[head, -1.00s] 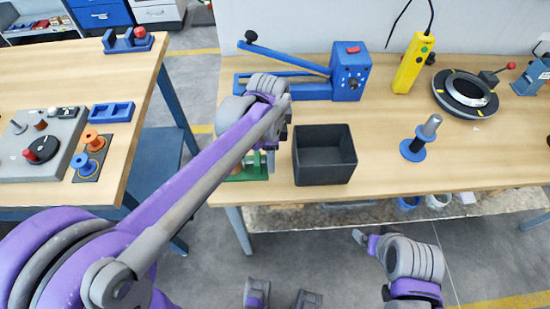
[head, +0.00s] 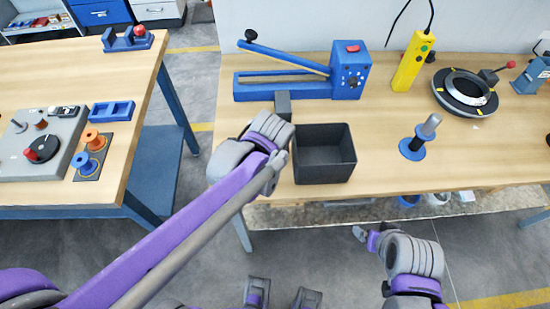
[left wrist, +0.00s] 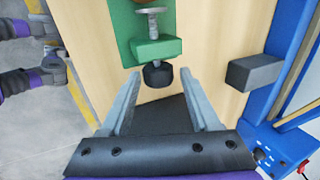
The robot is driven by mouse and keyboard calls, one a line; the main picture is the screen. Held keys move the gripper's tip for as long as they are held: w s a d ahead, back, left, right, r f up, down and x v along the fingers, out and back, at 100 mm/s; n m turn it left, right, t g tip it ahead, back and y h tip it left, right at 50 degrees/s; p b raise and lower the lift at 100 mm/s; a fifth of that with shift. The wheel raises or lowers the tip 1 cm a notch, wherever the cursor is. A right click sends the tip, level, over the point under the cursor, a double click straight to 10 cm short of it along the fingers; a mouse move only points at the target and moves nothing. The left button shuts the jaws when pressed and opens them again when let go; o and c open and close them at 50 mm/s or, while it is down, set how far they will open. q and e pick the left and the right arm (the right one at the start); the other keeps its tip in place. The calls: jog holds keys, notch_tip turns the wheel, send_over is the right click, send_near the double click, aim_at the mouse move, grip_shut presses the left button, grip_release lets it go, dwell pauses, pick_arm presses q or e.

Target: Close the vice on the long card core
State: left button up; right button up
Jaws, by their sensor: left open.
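The green vice (left wrist: 155,49) stands at the top of the left wrist view, with a metal screw and round plate (left wrist: 150,11) above and a black knob (left wrist: 158,74) facing me. My left gripper (left wrist: 160,72) is open, its two fingertips on either side of the knob with a gap at each side. A brown piece at the top edge of that view is cut off; I cannot tell if it is the long card core. In the head view my left arm hides the vice and the left gripper.
A dark open bin (head: 325,178) stands right of my left wrist. A dark grey block (head: 283,104), also in the left wrist view (left wrist: 255,72), sits by the blue lever machine (head: 348,72).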

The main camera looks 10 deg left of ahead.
pick_arm(q)
jog(key=shift+s+d+f+t, duration=0.15)
jog(key=shift+s+t, duration=0.15)
jog(key=shift+t, duration=0.4)
jog(key=shift+s+t+y, duration=0.2)
jog(key=shift+t+y, duration=0.2)
jog(key=shift+t, duration=0.4)
jog(key=shift+w, duration=0.15)
